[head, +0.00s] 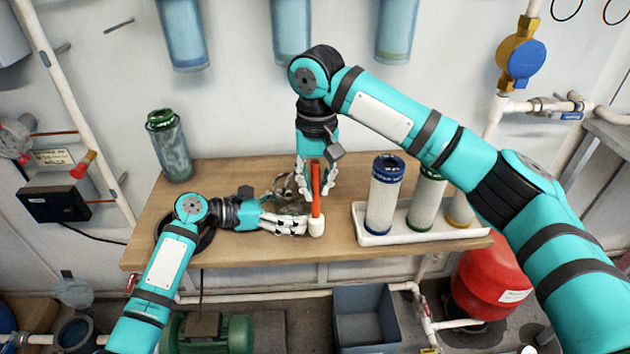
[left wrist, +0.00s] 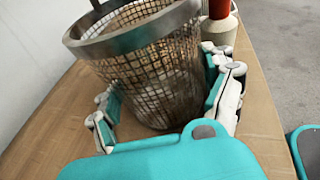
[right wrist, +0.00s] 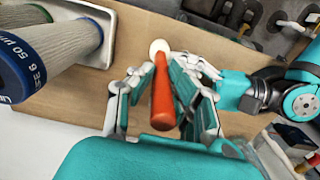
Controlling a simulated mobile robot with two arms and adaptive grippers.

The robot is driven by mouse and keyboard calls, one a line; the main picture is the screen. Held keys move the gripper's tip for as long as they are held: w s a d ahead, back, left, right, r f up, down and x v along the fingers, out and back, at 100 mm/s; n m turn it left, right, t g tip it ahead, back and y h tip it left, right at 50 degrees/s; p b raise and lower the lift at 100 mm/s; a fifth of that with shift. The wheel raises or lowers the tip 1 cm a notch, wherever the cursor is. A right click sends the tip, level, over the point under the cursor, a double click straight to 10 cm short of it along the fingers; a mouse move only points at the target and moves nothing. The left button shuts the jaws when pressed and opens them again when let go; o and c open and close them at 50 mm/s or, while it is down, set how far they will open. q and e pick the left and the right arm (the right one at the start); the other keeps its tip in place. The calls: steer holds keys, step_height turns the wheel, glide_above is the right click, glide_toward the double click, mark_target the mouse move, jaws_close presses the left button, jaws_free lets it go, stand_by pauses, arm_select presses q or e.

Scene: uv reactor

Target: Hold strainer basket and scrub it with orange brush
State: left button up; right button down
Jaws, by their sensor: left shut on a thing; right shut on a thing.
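The strainer basket (left wrist: 150,62) is a metal mesh cup with a solid rim, standing on the wooden table in the left wrist view. My left gripper (left wrist: 165,100) is shut on it, a finger on each side. In the head view the basket (head: 288,188) is partly hidden behind my left gripper (head: 304,222). The orange brush (head: 316,195) is upright with its white head down, close to the right of the basket. My right gripper (head: 316,190) is shut on its handle from above. The brush (right wrist: 163,95) also shows between the fingers in the right wrist view.
A white tray (head: 415,236) with several filter cartridges (head: 385,196) stands right of the brush. A clear housing with a green top (head: 168,146) stands at the table's back left. The wooden table (head: 235,172) has free room behind my left gripper. Blue housings (head: 291,30) hang above.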

mark_target(315, 161)
steer(key=shift+r, duration=1.75)
steer(key=shift+w+a, duration=0.2)
steer(key=shift+w, duration=0.05)
steer(key=shift+f, duration=0.15)
steer(key=shift+f, duration=1.6)
steer(key=shift+s+d+r, duration=0.1)
steer(key=shift+s+d, duration=0.05)
steer(key=shift+s, duration=0.1)
steer(key=shift+r, duration=1.65)
steer(key=shift+w, duration=0.25)
